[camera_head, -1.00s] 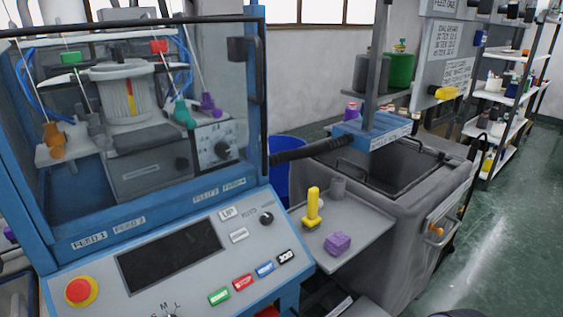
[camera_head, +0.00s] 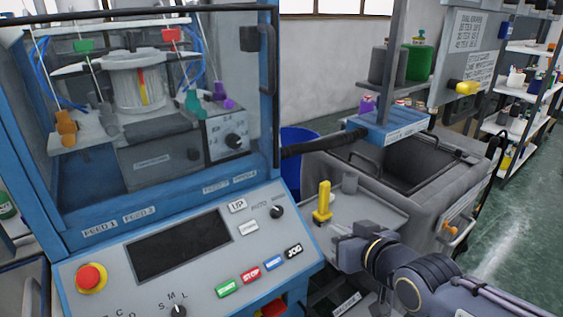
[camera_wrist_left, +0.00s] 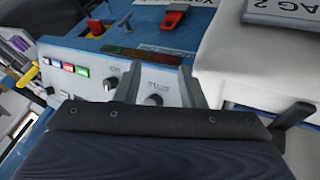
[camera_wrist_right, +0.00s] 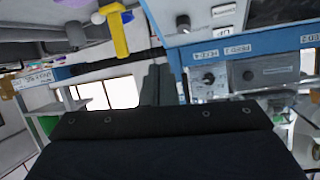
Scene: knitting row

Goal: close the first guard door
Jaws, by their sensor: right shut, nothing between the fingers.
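The blue machine's guard door is a clear pane with a black frame and a black handle (camera_head: 257,40) at its right edge. The pane (camera_head: 95,95) stands across the front of the feed chamber; I cannot tell whether it is fully closed. My right gripper (camera_head: 343,252) is shut and empty, low over the small side tray, below and right of the handle and well apart from it. Its closed fingers also show in the right wrist view (camera_wrist_right: 156,85). My left gripper (camera_wrist_left: 158,82) is open and empty in the left wrist view, facing knobs and a panel; the head view does not show it.
The grey side tray (camera_head: 385,212) holds a yellow tool (camera_head: 322,203) beside my right gripper. A black hose (camera_head: 320,143) runs from the machine to the grey bin (camera_head: 400,160). The control panel (camera_head: 190,285) with a red stop button (camera_head: 89,278) slopes below the door.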

